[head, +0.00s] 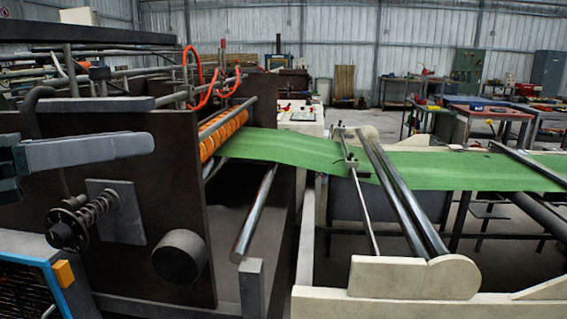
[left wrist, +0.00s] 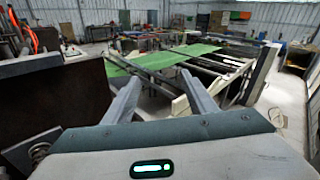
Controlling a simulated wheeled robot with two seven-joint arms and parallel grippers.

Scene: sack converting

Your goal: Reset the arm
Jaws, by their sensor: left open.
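My left gripper (head: 88,152) comes in from the left edge of the head view as a grey, roughly level finger in front of the dark machine side plate. In the left wrist view my left gripper (left wrist: 160,80) shows two grey fingers standing apart with nothing between them. The space past the fingertips opens toward the green web and its frame. My right gripper is in neither view.
A dark machine plate (head: 160,200) with an orange roller (head: 222,130) stands at the left. A green sheet (head: 270,147) runs right over a pale frame (head: 415,278) with metal rollers. Workbenches (head: 490,115) stand behind. Floor shows between machines.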

